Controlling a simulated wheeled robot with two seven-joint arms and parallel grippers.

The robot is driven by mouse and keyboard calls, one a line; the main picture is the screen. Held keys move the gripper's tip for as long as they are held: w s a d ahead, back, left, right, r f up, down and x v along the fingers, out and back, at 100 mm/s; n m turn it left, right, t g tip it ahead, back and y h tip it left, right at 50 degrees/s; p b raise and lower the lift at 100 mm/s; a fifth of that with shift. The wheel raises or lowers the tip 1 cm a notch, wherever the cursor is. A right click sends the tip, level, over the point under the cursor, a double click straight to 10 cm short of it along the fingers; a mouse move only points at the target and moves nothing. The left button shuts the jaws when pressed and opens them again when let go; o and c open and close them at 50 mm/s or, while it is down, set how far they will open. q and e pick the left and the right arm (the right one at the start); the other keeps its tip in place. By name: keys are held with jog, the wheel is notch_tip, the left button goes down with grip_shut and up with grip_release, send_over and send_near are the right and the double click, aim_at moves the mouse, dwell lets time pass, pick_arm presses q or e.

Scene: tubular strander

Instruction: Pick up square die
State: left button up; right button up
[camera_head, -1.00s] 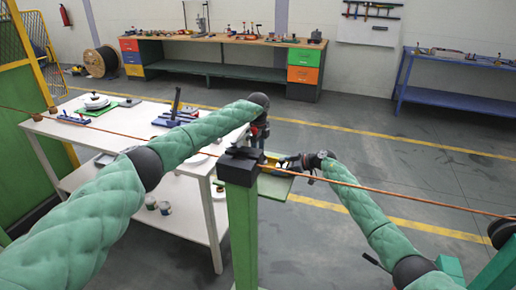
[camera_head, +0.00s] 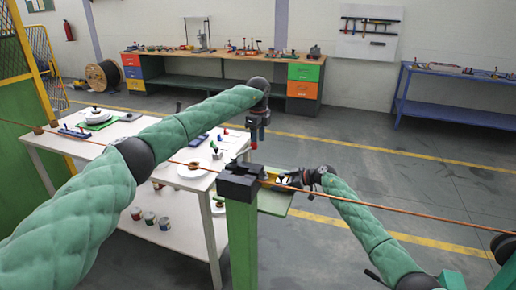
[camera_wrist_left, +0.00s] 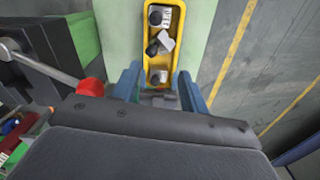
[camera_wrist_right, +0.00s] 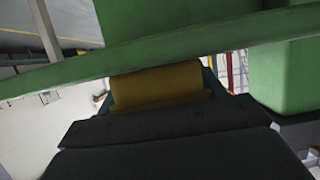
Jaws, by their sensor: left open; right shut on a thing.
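A yellow tray (camera_head: 272,179) sits beside the black clamp block on the green post. In the left wrist view the yellow tray (camera_wrist_left: 176,73) holds several small dies. A grey, square-looking die (camera_wrist_left: 166,41) lies mid-tray against a darker piece; I cannot tell its shape for certain. My left gripper (camera_head: 254,143) hangs above the tray, fingers down, open and empty. In the left wrist view its blue fingers (camera_wrist_left: 160,88) flank the tray's near end. My right gripper (camera_head: 294,179) is shut on the tray's right end, whose yellow wall (camera_wrist_right: 155,85) shows between its fingers.
A black clamp block (camera_head: 240,180) tops the green post (camera_head: 241,240), with a copper wire (camera_head: 400,204) running across. A lever with a red knob (camera_wrist_left: 90,87) is close left of my left gripper. A white table (camera_head: 205,183) stands left; open floor lies right.

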pick_arm(q)
jog(key=shift+r, duration=0.55)
jog(key=shift+o, duration=0.5)
